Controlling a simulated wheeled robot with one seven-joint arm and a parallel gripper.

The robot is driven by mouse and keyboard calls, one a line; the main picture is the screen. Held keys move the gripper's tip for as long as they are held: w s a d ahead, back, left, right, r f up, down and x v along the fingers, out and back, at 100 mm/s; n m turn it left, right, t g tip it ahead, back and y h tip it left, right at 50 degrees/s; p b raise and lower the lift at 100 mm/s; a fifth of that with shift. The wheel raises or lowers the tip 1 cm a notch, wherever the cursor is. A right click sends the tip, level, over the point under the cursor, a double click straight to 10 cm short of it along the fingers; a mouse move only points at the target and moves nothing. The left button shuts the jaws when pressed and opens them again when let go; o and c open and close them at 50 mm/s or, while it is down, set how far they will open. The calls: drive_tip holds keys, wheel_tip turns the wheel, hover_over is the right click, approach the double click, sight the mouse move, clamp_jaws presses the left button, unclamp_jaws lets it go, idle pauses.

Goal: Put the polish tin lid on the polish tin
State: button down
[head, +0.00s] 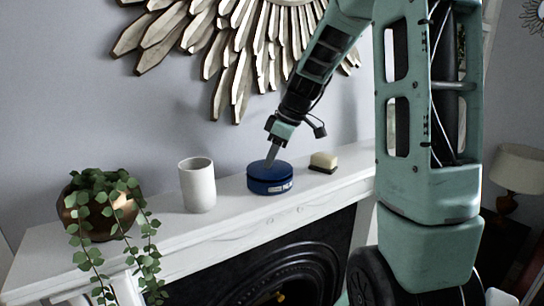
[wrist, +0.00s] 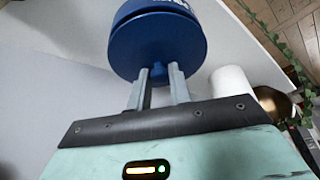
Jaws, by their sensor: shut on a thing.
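The polish tin (head: 272,187) is a round blue tin with a pale label, standing on the white mantelpiece. The blue polish tin lid (head: 266,170) is directly over it, level and roughly lined up, with a dark line between them. I cannot tell whether it rests on the tin or sits just above it. My gripper (head: 271,158) comes down from above and is shut on the lid near its middle.
A white cup (head: 197,186) stands left of the tin, and a brush with a pale top (head: 323,161) lies close on its right. A trailing plant in a copper pot (head: 98,215) is at the far left. A sunburst mirror frame (head: 235,60) hangs above.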

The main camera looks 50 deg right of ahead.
drive_tip(key=shift+f+b, duration=0.5)
drive_tip(key=c, duration=1.2)
unclamp_jaws()
drive_tip(key=shift+r, duration=0.1)
drive_tip(key=shift+r+p, duration=2.2)
drive_tip(key=shift+r, duration=1.25)
